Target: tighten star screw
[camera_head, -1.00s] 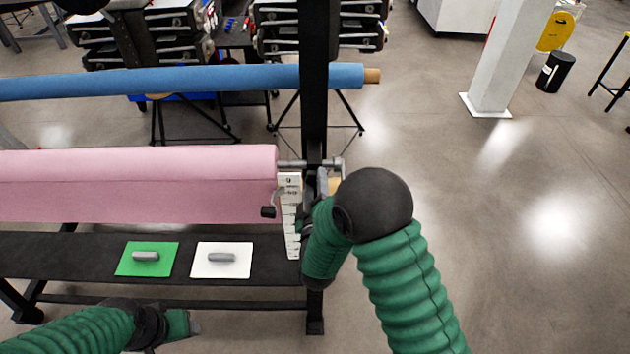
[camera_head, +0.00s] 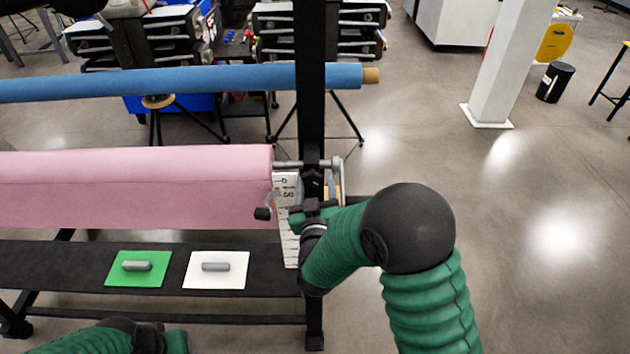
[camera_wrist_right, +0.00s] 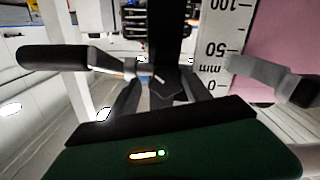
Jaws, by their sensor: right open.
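The star screw (camera_wrist_right: 166,86) shows in the right wrist view as a dark knob on the black upright post, between and just ahead of my fingers. In the head view it is a small black shape (camera_head: 312,181) on the post. My right gripper (camera_wrist_right: 160,100) is open, with a finger at either side of the knob; whether they touch it I cannot tell. In the head view my right gripper (camera_head: 311,208) is in front of the post, partly hidden by its own wrist. My left gripper (camera_head: 172,342) is at the bottom edge, cut off, its fingers unclear.
A white ruler (camera_head: 286,190) stands left of the post, beside the pink roll (camera_head: 135,185). Crank handles (camera_wrist_right: 60,57) and (camera_wrist_right: 270,80) flank my gripper. A blue roll (camera_head: 200,80) lies behind. Green (camera_head: 120,275) and white (camera_head: 200,280) plates lie on the black shelf (camera_head: 70,262).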

